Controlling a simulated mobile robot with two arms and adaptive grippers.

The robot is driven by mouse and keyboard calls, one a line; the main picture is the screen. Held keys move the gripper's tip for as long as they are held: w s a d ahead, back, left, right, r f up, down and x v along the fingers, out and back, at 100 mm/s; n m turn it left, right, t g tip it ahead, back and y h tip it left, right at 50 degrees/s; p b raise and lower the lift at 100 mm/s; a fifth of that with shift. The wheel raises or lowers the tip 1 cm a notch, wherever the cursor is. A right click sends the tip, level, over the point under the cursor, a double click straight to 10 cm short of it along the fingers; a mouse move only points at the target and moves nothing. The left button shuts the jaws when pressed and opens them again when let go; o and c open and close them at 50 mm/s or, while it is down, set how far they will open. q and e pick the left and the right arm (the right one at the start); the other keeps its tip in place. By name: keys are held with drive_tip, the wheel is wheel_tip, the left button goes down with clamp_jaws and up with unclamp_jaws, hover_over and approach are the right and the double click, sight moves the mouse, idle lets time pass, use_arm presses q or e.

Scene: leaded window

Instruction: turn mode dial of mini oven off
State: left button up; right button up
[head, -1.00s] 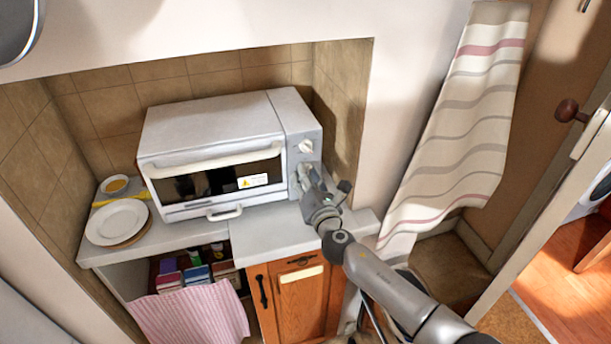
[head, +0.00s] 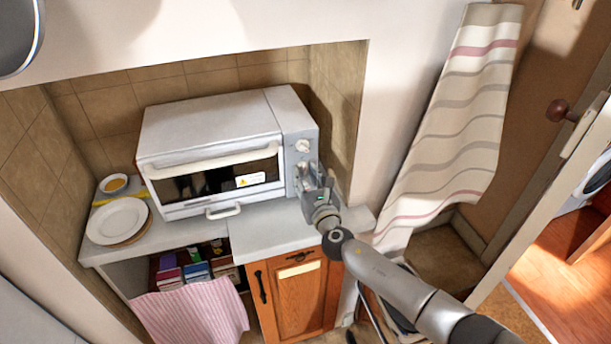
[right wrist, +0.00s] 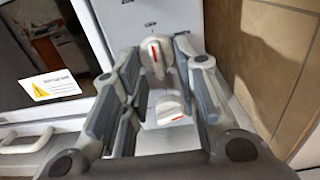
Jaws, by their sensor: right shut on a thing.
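The white mini oven (head: 215,128) stands on the counter in the tiled niche, its door shut. A white dial (head: 302,146) shows near the top of its right-hand control panel. My right gripper (head: 308,172) is at the panel below that dial. In the right wrist view, its fingers are closed around a white dial (right wrist: 157,53) with a red mark that points nearly straight up. Another white dial (right wrist: 172,108) with a red mark shows lower down, between the finger links. I cannot read which one is the mode dial. My left gripper is not in view.
A white plate (head: 118,220) and a small bowl (head: 115,184) sit left of the oven. The niche's tiled side wall (head: 338,105) is close to the panel's right. A striped curtain (head: 455,130) hangs further right. The counter (head: 270,232) before the oven is clear.

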drive_tip(key=shift+f, duration=0.15)
drive_tip(key=o, duration=0.7)
drive_tip(key=shift+o, duration=0.7)
drive_tip(key=v, duration=1.2)
